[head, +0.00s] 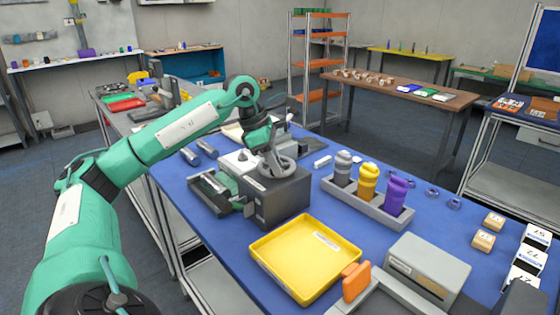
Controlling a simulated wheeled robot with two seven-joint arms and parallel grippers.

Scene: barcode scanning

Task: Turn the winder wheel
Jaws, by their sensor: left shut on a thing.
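The winder wheel (286,168) is a grey ring on top of a dark box-shaped unit (282,205) on the blue table. My left arm reaches in from the left, and my left gripper (266,162) points down at the wheel, shut on it. The gripper and wrist hide part of the wheel, so the exact contact of the fingers cannot be made out. My right gripper is not in view.
A yellow tray (268,257) lies in front of the unit. A grey rack (350,203) with grey, yellow and purple bottles stands to the right. A grey box (428,268) and an orange-handled tool (355,281) are at the front. Small blocks (484,240) lie at the right.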

